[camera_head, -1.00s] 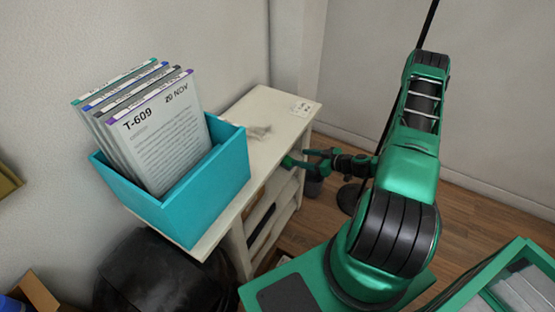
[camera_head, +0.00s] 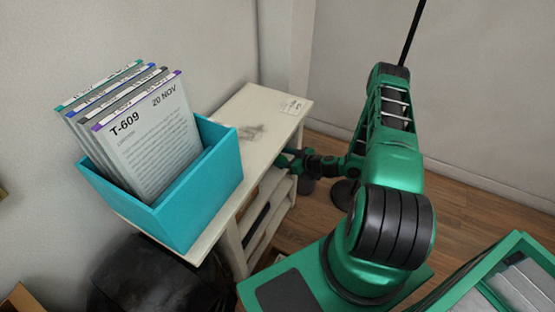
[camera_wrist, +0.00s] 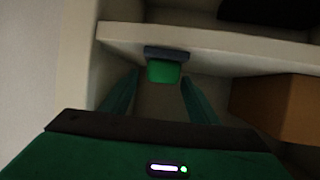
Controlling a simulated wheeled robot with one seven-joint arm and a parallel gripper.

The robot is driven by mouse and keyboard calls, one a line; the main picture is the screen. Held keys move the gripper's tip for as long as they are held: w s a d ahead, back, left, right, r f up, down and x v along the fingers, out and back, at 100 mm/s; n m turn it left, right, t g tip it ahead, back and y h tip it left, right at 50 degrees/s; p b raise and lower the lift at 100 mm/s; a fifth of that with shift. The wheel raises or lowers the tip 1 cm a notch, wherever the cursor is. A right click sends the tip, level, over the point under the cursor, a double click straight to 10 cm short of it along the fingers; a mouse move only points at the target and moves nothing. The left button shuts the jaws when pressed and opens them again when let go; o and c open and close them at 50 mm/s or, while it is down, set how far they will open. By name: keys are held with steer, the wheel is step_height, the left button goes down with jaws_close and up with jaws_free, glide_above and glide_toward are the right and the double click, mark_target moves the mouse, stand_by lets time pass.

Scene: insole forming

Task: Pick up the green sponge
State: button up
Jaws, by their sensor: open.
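The green sponge (camera_wrist: 163,72) shows in the wrist view as a small green block with a dark grey-blue layer along its far edge. It lies inside a shelf compartment, close to the compartment's inner wall. My gripper (camera_wrist: 158,88) is open, with one finger to the left and one to the right of the sponge's line. The sponge is just beyond the fingertips, roughly centred between them, and the jaws are empty. In the head view my gripper (camera_head: 290,160) reaches into the side of the white shelf unit (camera_head: 262,112). The sponge is hidden there.
A brown box (camera_wrist: 278,108) stands right of my gripper in the compartment. A pale shelf board (camera_wrist: 215,50) crosses beyond the sponge. A teal file box (camera_head: 213,178) with several folders stands on the shelf top. A black bag (camera_head: 150,280) sits below it.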

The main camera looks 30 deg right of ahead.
steer(key=shift+x, duration=1.05)
steer(key=c, duration=1.1)
steer(key=shift+r, duration=0.15)
